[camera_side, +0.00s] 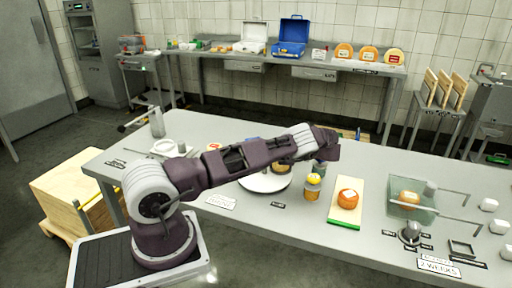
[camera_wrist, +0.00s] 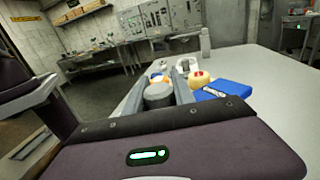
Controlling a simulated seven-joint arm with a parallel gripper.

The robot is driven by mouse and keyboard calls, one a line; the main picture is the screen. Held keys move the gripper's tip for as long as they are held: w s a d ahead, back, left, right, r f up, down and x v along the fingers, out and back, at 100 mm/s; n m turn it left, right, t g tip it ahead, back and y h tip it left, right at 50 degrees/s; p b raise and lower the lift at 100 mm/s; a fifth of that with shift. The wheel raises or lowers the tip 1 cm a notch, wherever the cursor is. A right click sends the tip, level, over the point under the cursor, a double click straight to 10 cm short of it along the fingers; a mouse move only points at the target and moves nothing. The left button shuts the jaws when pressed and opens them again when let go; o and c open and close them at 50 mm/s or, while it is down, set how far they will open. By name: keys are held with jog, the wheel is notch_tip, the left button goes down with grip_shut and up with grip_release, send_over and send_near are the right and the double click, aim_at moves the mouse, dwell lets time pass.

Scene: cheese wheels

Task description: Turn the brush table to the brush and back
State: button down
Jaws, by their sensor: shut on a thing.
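A round white turntable (camera_side: 265,184) sits on the steel table, partly hidden behind my arm. A cheese wheel (camera_side: 282,168) shows on it, partly covered by the arm. My gripper (camera_side: 322,158) is low over the table at the right of the turntable. In the wrist view, my gripper (camera_wrist: 160,88) has its two fingers either side of a grey cylinder (camera_wrist: 158,97), shut on it. I cannot tell what the cylinder is attached to. No brush can be clearly made out.
An orange cheese (camera_side: 348,199) sits on a board (camera_side: 345,219) to the right. A blue object (camera_wrist: 228,88) lies beside the fingers.

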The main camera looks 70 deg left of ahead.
jog(key=c, duration=1.1)
grip_release()
jog(key=shift+o, duration=0.2)
jog(key=shift+r, duration=0.1)
